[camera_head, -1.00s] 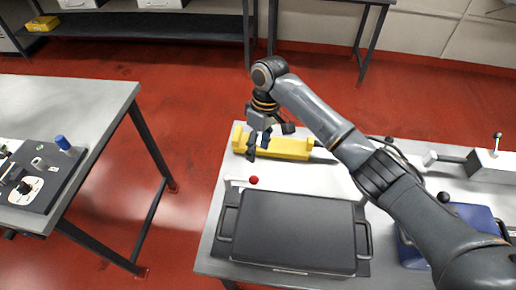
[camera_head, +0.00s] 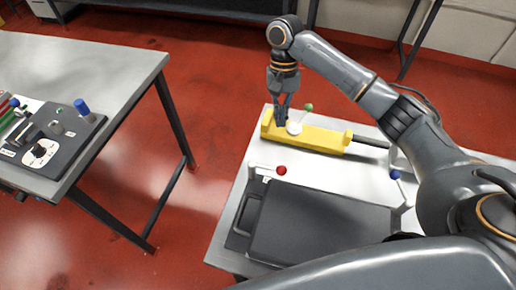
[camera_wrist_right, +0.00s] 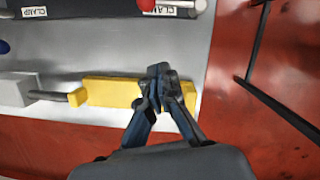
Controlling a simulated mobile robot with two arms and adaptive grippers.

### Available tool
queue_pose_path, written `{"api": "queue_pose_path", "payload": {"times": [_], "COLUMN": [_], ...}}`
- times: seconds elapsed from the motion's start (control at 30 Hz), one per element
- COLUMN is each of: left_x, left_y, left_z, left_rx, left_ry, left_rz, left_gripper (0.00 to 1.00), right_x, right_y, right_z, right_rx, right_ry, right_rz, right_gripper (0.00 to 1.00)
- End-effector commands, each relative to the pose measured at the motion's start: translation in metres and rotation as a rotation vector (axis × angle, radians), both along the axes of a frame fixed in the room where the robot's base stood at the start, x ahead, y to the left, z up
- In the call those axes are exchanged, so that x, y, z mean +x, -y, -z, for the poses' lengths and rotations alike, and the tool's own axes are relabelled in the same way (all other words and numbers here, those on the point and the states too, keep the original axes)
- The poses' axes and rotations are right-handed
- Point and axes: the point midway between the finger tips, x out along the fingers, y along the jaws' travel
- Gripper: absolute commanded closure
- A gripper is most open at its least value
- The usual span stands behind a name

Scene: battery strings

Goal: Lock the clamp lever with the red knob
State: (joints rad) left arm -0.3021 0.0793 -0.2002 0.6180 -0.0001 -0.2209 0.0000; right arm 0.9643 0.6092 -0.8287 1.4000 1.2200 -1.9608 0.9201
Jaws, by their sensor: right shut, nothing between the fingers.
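The red knob (camera_head: 281,170) stands at the far edge of a dark flat plate, on a light lever (camera_head: 262,168) whose shape is small and hard to make out. My left gripper is not in view.
The dark plate (camera_head: 320,225) lies on the light table (camera_head: 240,220). A green knob (camera_head: 308,107) stands close beside my right gripper, and a blue knob (camera_head: 395,174) to the right. A second table (camera_head: 130,60) at left holds a control panel (camera_head: 50,150). Red floor lies between.

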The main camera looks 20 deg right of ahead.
Motion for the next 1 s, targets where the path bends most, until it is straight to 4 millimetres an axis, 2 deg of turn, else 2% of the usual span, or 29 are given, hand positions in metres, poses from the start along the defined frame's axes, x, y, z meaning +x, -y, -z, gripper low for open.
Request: {"api": "queue_pose_path", "payload": {"times": [0.17, 0.57, 0.8, 1.0], "left_x": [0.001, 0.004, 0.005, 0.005], "left_y": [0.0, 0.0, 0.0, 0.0], "left_z": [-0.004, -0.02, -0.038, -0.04], "left_rx": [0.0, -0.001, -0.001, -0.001], "left_ry": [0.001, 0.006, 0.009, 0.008], "left_rz": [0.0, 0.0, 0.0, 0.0], "left_gripper": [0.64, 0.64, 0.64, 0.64], "right_x": [-0.005, -0.025, -0.054, -0.062], "right_y": [0.0, -0.007, -0.016, -0.019], "right_z": [0.015, 0.095, 0.087, 0.088], "right_rx": [-0.004, -0.003, -0.002, -0.003], "right_ry": [-0.006, -0.005, -0.002, -0.002], "right_rz": [0.009, 0.007, 0.003, 0.005], "right_gripper": [1.0, 1.0, 1.0, 1.0]}}
